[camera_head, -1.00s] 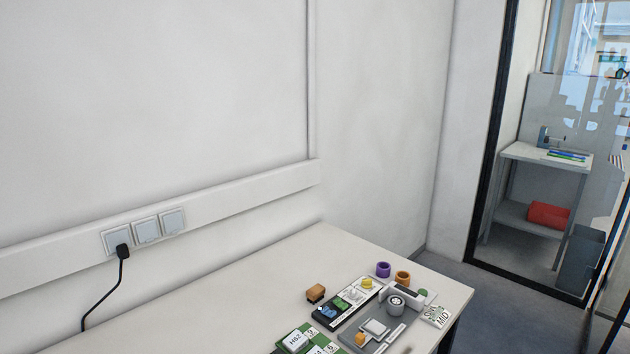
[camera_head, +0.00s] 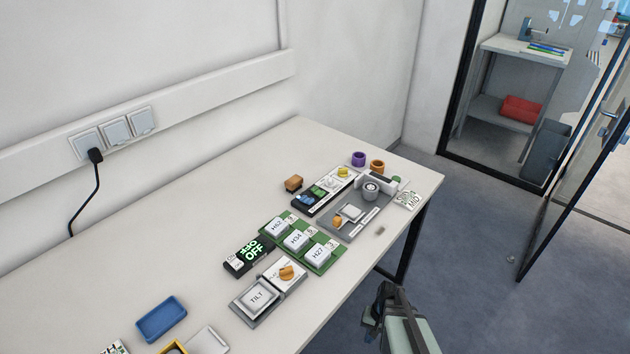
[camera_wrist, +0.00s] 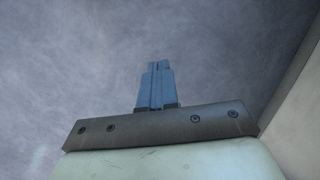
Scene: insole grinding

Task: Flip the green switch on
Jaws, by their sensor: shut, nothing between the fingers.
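A black panel (camera_head: 324,191) lies on the table near its far right end. A small green switch (camera_head: 317,191) sits on it, between a blue switch (camera_head: 306,199) and a white part with a yellow knob (camera_head: 343,172). The green switch's exact position is too small to read. My gripper (camera_wrist: 157,66) is shut and empty in the wrist view, with its two blue-lit fingers together over the floor. In the head view my arm's end is at the bottom, off the table's front edge, well apart from the panel.
The back of the table is clear.

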